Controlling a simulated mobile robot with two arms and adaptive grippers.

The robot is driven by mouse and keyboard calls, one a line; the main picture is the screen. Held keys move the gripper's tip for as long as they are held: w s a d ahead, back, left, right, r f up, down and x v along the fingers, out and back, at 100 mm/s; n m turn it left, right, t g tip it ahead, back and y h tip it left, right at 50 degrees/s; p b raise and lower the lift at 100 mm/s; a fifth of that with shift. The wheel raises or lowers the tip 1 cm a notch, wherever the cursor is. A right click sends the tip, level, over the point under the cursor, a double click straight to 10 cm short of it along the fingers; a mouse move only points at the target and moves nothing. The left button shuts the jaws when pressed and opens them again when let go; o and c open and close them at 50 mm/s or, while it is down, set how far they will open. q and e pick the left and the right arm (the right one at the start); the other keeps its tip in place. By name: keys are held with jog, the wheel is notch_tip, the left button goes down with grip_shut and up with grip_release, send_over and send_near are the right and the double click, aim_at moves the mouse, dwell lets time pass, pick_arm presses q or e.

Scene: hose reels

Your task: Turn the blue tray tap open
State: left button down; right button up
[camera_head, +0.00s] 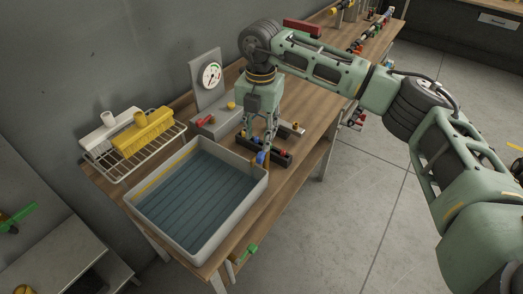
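A small blue handle (260,157), which looks like the blue tray tap, is at the far right corner of a pale tray (240,211) with a dark blue ribbed floor, on the wooden bench. My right gripper (266,148) points down from above, with its fingertips right at the blue handle. The fingers hide part of it, and I cannot tell whether they touch or grip it. My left gripper is not in view.
A green-handled tap (250,252) sits below the bench's front edge. A gauge panel (207,76) and a dark strip with small parts (281,158) are close to my gripper.

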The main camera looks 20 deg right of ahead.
aim_at(261, 153)
jog(key=shift+d+f, duration=0.1)
jog(key=shift+d, duration=0.3)
notch_tip(261, 153, down, 6)
jog(key=p, duration=0.2)
jog(key=shift+a+p, duration=0.1)
jog(key=shift+p, duration=0.3)
jog(key=shift+f, duration=0.7)
jog(key=shift+w, duration=0.1)
grip_shut()
